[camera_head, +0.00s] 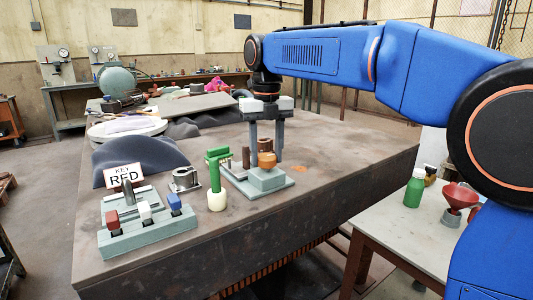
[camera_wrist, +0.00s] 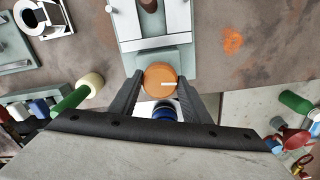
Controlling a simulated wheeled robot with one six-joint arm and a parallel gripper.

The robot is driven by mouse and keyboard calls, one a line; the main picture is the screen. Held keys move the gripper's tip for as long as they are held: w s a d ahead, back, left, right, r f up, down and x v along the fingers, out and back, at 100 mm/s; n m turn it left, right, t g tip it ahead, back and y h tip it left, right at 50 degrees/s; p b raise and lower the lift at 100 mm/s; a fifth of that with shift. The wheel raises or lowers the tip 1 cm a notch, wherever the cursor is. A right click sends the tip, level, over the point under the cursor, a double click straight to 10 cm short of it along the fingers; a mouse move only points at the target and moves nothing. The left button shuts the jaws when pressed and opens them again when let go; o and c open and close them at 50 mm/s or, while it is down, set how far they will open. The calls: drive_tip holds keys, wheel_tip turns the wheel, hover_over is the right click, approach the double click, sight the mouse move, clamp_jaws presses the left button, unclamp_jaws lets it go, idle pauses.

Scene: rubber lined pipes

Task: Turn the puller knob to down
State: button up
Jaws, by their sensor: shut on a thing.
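The puller knob (camera_head: 266,160) is a round orange-brown cap on a small grey-green block fixed to a flat base plate (camera_head: 284,188). It also shows in the wrist view (camera_wrist: 157,79), with a short white mark on its face pointing right. My gripper (camera_head: 266,154) points straight down over the block. Its two dark fingers stand on either side of the knob and are shut on it, as the wrist view shows from above (camera_wrist: 159,77). Part of the knob's sides is hidden by the fingers.
A green T-handle (camera_head: 217,175) with a cream end stands just left of the plate. Further left are a switch block (camera_head: 147,230) with red, white and blue caps, a "KEY RED" sign (camera_head: 124,175) and a metal flange (camera_head: 185,179). The table's front right is clear.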

sight(266, 156)
drive_tip(key=shift+n, duration=0.4)
drive_tip(key=o, duration=1)
drive_tip(key=shift+o, duration=0.2)
drive_tip(key=shift+r, duration=0.1)
wheel_tip(266, 156, up, 17)
drive_tip(key=shift+r, duration=0.15)
